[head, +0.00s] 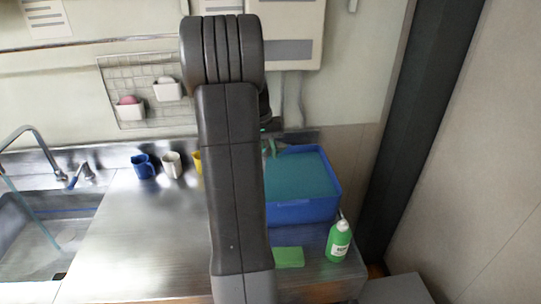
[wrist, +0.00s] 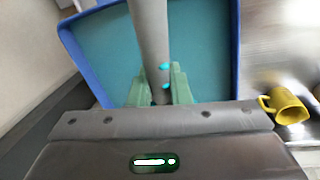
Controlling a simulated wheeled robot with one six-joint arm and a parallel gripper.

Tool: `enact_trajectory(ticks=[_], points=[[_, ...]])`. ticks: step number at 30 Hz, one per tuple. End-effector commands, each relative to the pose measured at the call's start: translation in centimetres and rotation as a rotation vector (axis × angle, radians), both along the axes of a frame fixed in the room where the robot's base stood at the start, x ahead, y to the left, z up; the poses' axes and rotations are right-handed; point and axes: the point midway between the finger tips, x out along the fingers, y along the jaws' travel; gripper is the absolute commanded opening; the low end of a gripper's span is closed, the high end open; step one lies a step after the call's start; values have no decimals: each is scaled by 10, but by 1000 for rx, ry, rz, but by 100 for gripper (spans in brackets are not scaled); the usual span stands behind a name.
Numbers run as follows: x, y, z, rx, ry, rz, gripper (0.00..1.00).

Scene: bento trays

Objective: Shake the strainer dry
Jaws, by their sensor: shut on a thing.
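My gripper (wrist: 158,90) has green fingers and is shut on a grey round bar, the handle of the strainer (wrist: 150,40). The handle runs up out of the top of the wrist view, and the strainer's far end is not seen. Two small teal spots show on the handle near the fingers. The gripper is above the blue tub (wrist: 74,48), which has a flat teal surface inside. In the head view the blue tub (head: 300,211) stands at the right end of the counter, and my arm hides most of the gripper and the strainer.
A green bottle (head: 339,242) and a green flat block (head: 289,257) are in front of the tub. A blue mug (head: 143,166), a white mug (head: 172,164) and a yellow mug (wrist: 287,106) stand along the back. A sink (head: 40,245) is at left. Bare steel counter (head: 140,235) lies between.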

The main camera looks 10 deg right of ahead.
Motion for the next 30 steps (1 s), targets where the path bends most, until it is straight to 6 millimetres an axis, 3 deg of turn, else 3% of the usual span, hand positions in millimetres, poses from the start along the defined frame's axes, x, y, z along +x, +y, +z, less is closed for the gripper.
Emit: enact_trajectory(ticks=[4, 15, 27, 30], points=[[0, 0, -2, 0, -1, 0, 0], [0, 0, 32, 0, -1, 0, 0], [0, 0, -4, 0, 0, 0, 0], [0, 0, -4, 0, -1, 0, 0]])
